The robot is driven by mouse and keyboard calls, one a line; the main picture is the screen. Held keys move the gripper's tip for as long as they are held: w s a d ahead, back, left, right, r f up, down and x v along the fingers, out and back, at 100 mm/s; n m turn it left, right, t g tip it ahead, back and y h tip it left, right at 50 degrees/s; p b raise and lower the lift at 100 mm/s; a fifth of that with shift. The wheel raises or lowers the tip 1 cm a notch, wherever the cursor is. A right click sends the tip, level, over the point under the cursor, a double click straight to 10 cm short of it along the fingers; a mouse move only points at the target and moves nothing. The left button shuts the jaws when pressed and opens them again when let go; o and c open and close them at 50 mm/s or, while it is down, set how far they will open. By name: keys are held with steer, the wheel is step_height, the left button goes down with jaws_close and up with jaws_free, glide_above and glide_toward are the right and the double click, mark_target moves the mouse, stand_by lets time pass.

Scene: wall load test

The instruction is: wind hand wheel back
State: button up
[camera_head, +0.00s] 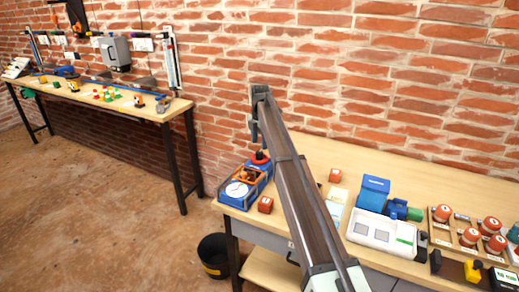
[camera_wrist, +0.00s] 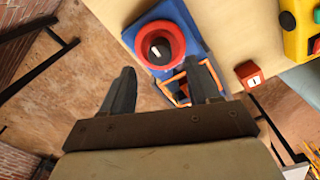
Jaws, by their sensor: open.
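A red ring with a black hub and a white mark (camera_wrist: 160,45), perhaps the hand wheel, sits on a blue base (camera_wrist: 186,14) in the wrist view. In the head view a red-topped part (camera_head: 260,158) stands on the blue unit at the bench's left end. My gripper (camera_wrist: 166,68) is open and empty. Its two fingers point toward the blue unit, with the red ring just beyond the fingertips; contact does not show. An orange frame (camera_wrist: 205,66) lies partly hidden behind the right finger.
A white dial (camera_head: 237,190) is at the unit's front. A small red cube (camera_head: 265,205) lies close to its right. A blue box (camera_head: 373,193), a white device (camera_head: 381,232) and red round parts stand further right. A black bucket (camera_head: 214,256) is on the floor. A brick wall is behind.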

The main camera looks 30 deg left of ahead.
mark_target(260, 152)
step_height(260, 152, up, 8)
steer(key=shift+r, duration=0.25)
steer(key=shift+d, duration=0.1)
stand_by(0.4)
